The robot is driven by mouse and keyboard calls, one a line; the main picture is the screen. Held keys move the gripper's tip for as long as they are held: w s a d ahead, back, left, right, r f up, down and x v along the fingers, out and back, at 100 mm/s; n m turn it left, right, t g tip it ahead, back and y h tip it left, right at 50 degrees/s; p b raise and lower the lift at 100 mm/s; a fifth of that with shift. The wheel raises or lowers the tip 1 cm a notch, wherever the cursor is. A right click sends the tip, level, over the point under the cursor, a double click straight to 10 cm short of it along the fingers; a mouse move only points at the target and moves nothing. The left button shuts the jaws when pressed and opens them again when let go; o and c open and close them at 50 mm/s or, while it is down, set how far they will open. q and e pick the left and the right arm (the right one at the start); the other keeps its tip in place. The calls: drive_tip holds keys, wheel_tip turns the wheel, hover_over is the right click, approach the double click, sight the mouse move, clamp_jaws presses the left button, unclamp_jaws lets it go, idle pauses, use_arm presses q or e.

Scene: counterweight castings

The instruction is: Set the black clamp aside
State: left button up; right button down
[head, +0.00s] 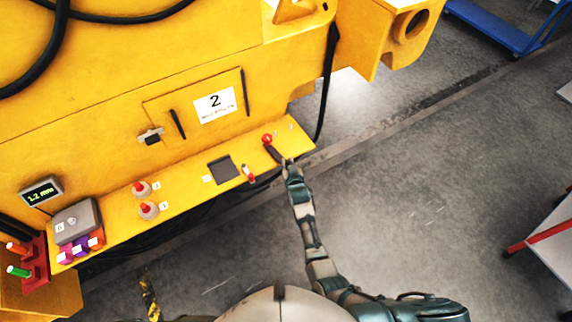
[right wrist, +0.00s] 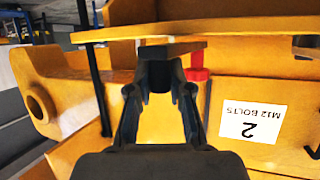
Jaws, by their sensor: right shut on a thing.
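The black clamp (head: 275,153) is a short dark bar with a red knob (head: 267,138) at its far end. It is at the right end of the yellow ledge. My right gripper (head: 288,164) is at the near end of the bar and shut on it. In the right wrist view the fingers (right wrist: 168,78) close on the dark bar (right wrist: 178,48), close to the ledge, and the red knob (right wrist: 197,65) shows beside them. I cannot tell if the clamp touches the ledge. My left gripper is not in view.
The yellow ledge (head: 195,195) also carries a dark square pad (head: 223,169), a small red-and-white item (head: 248,173) and two red-topped pieces (head: 148,210). A grey box (head: 77,221) stands at the left. A sign marked 2 (head: 215,106) is on the yellow wall.

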drive_tip(key=shift+a+r, duration=0.15)
drive_tip(key=shift+r, duration=0.05)
drive_tip(key=c, duration=1.3)
unclamp_jaws()
drive_tip(key=shift+a, duration=0.1)
drive_tip(key=shift+f, duration=0.1)
drive_tip(key=shift+a, duration=0.1)
drive_tip(key=shift+v, duration=5.95)
drive_tip(key=shift+a+f, duration=0.1)
drive_tip(key=shift+a, duration=0.05)
